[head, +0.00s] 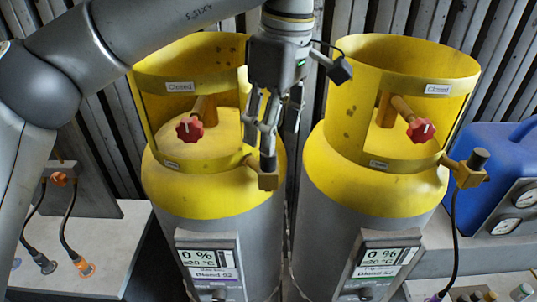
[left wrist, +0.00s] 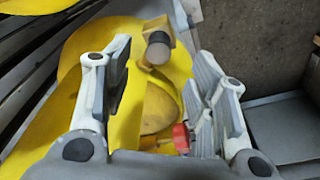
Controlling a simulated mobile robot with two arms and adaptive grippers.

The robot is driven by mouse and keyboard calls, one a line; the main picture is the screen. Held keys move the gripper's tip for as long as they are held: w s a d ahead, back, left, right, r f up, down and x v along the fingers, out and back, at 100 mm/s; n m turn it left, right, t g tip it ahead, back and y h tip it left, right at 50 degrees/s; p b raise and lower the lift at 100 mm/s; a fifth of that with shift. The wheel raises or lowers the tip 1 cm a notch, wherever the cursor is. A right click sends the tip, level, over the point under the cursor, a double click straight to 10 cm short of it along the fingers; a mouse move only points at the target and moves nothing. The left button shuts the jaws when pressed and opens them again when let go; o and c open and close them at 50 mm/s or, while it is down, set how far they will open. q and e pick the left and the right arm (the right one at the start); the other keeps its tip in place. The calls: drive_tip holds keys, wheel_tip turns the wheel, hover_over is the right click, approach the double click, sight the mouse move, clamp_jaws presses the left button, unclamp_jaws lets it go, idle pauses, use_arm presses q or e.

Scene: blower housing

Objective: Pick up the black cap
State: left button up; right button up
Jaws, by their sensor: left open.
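A black cap (left wrist: 158,47) sits on a brass fitting at the side of the left yellow-topped tank (head: 213,190). My left gripper (head: 268,140) is above that brass fitting (head: 268,181), pointing down. In the left wrist view, my left gripper (left wrist: 161,52) is open, with the cap in the gap between its fingertips and no finger clearly touching it. In the head view the fingers partly hide this cap. A similar black cap (head: 480,157) tops the fitting on the right tank (head: 365,205). My right gripper is not in view.
Yellow collars with red valve knobs (head: 189,129) (head: 421,130) stand around the tank tops. A blue case with gauges (head: 505,175) is at the right. A grey panel with hoses (head: 75,235) is at the left. The tanks stand close together.

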sight(268, 159)
use_arm(q)
drive_tip(key=shift+w+a+f, duration=0.1)
drive_tip(key=shift+w+f, duration=0.3)
drive_tip(key=shift+f, duration=0.3)
drive_tip(key=f, duration=0.1)
drive_tip(key=f+p, duration=0.2)
drive_tip(key=f, duration=0.1)
drive_tip(key=shift+s+a, duration=0.2)
drive_tip(key=shift+s, duration=0.05)
drive_tip(key=shift+w+f, duration=0.2)
drive_tip(key=shift+f, duration=0.05)
drive_tip(key=shift+s, duration=0.1)
drive_tip(key=c, duration=1)
